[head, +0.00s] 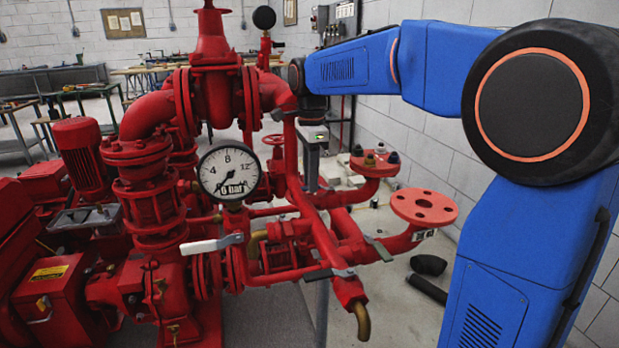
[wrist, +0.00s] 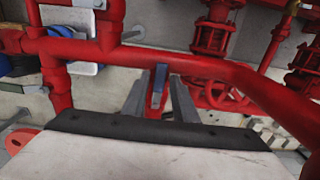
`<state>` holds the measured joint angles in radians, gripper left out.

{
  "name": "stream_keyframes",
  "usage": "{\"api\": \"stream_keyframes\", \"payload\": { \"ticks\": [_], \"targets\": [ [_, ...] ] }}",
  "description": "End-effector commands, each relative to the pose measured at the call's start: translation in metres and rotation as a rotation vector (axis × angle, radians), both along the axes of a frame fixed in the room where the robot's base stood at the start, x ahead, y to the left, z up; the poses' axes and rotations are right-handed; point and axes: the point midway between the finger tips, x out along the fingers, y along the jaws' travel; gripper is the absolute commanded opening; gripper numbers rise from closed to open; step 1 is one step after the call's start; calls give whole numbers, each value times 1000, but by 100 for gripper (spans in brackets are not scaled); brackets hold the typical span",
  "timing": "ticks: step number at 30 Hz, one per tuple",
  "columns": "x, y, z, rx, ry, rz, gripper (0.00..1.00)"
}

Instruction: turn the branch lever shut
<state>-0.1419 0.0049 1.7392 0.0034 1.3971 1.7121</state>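My gripper (head: 311,185) hangs at the end of my blue arm, pointing down beside the red pipework. In the wrist view its two grey fingers (wrist: 159,102) are apart. A narrow blue-grey lever-like bar (wrist: 158,84) shows between them, in front of a red pipe, and no firm contact is visible. In the head view several levers show on the red pipes: a pale one (head: 212,244) below the gauge, a grey one (head: 378,248) near the flanged branch and another grey one (head: 328,273) lower down. I cannot tell which is the branch lever.
A pressure gauge (head: 229,172) stands left of my gripper. A red flange (head: 424,207) sticks out to the right. A long red pipe (wrist: 200,66) crosses the wrist view close beyond the fingers. Black elbow pieces (head: 428,265) lie on the floor.

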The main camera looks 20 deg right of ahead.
Motion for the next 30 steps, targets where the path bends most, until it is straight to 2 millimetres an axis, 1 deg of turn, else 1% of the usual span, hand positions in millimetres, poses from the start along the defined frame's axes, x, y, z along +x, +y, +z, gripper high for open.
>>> {"api": "stream_keyframes", "payload": {
  "ticks": [1,2,3,11,17,23,30],
  "targets": [
    [0,0,0,0,0,0,12],
    [0,0,0,0,0,0,5],
    [0,0,0,0,0,0,0],
    [0,0,0,0,0,8,0],
    [-4,0,0,0,0,68,0],
    [-12,-1,1,0,-1,200,0],
    [-24,-5,0,0,-1,421,0]
  ]
}}
